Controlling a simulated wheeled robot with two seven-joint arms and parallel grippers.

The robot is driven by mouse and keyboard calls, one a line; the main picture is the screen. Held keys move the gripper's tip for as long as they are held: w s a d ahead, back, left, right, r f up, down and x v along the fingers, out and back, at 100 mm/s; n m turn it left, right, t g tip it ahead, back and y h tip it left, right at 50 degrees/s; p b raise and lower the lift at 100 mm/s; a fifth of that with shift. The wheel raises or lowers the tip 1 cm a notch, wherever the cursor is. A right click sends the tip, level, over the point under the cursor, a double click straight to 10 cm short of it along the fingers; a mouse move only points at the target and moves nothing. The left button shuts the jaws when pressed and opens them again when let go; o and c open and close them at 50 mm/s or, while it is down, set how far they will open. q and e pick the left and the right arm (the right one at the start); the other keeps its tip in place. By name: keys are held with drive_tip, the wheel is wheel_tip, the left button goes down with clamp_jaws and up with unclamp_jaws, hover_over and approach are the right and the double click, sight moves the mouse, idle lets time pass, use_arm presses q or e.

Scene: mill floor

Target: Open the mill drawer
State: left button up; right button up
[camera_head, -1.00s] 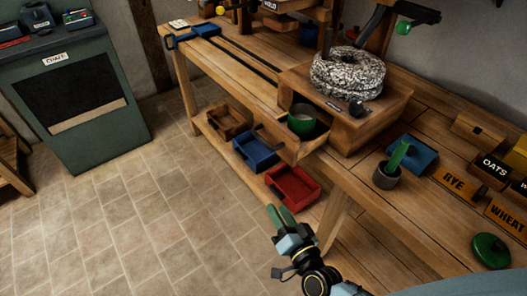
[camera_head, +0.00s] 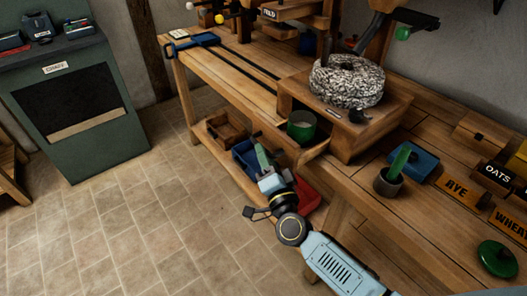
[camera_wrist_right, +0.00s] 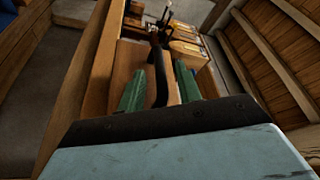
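The mill (camera_head: 372,118) is a wooden box with a speckled round stone on top, standing on the workbench. Its wooden drawer (camera_head: 318,150) sticks out of the left side, and a green cup (camera_head: 301,127) stands in it. My right gripper (camera_head: 262,157) is beside the drawer's outer end, above the lower shelf. In the right wrist view its two green fingers (camera_wrist_right: 160,90) are apart. A dark bar, apparently the drawer handle (camera_wrist_right: 158,65), shows between them; I cannot tell whether they touch it. My left gripper is not in view.
The bench (camera_head: 345,176) carries a grey pot (camera_head: 388,183), a blue box (camera_head: 414,160), grain boxes and a green lid (camera_head: 497,259). Blue (camera_head: 243,153) and red (camera_head: 308,196) trays are on the lower shelf near my right arm. The tiled floor to the left is clear.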

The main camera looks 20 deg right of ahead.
drive_tip(key=shift+x, duration=0.85)
drive_tip(key=shift+c, duration=0.2)
clamp_jaws()
